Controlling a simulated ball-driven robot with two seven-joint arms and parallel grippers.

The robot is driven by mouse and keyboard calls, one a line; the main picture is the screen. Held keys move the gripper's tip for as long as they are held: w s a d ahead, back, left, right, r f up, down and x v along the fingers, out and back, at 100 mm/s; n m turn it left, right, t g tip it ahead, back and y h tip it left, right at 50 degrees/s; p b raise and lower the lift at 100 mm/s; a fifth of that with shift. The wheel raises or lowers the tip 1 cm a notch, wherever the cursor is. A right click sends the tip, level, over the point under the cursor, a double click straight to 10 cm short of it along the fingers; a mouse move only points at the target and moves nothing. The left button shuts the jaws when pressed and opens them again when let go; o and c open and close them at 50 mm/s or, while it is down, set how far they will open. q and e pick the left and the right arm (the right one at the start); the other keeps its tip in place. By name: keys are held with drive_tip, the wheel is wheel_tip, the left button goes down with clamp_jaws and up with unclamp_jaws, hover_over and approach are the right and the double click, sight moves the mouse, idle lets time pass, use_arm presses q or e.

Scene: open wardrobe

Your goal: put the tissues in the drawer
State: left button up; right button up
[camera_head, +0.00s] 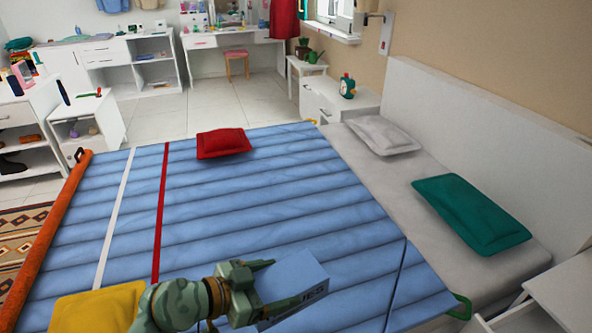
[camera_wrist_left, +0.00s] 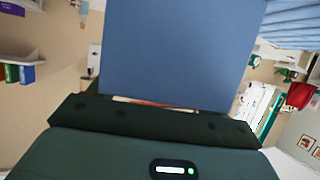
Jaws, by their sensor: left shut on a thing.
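My left gripper (camera_head: 274,286) is shut on the tissues (camera_head: 302,274), a blue box with dark letters on its side. It holds the box over the near part of the bed, close to the bottom edge of the head view. In the left wrist view the box (camera_wrist_left: 185,50) fills the upper middle, in front of the dark gripper (camera_wrist_left: 155,112). A white drawer (camera_head: 510,320) sticks out of the white nightstand (camera_head: 568,288) at the lower right; its inside is mostly cut off by the frame. My right gripper is not in view.
The bed has a blue quilted cover (camera_head: 260,190) with a red pillow (camera_head: 223,143), a yellow pillow (camera_head: 97,308), a white pillow (camera_head: 383,135) and a green pillow (camera_head: 470,212). The headboard (camera_head: 480,130) runs along the right. A green strap (camera_head: 460,308) lies between box and drawer.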

use_arm(q)
drive_tip(key=shift+n+t, duration=0.3)
drive_tip(key=shift+n, duration=0.1)
drive_tip(key=s+a+r, duration=0.1)
drive_tip(key=a+r, duration=0.2)
drive_tip(key=a, duration=0.1)
drive_tip(key=s+a+r, duration=0.2)
drive_tip(key=a+r, duration=0.2)
drive_tip(key=a, duration=0.1)
drive_tip(key=s+a+r, duration=0.2)
drive_tip(key=a+r, duration=0.2)
drive_tip(key=a, duration=0.1)
drive_tip(key=shift+a, duration=0.1)
drive_tip(key=shift+s+a+r+t+y, duration=0.1)
drive_tip(key=shift+s+a+t+y, duration=0.1)
drive_tip(key=shift+a, duration=0.35)
drive_tip(key=shift+s+a+t+y, duration=0.1)
drive_tip(key=shift+s+a, duration=0.05)
drive_tip(key=shift+a, duration=0.4)
drive_tip(key=shift+f, duration=0.25)
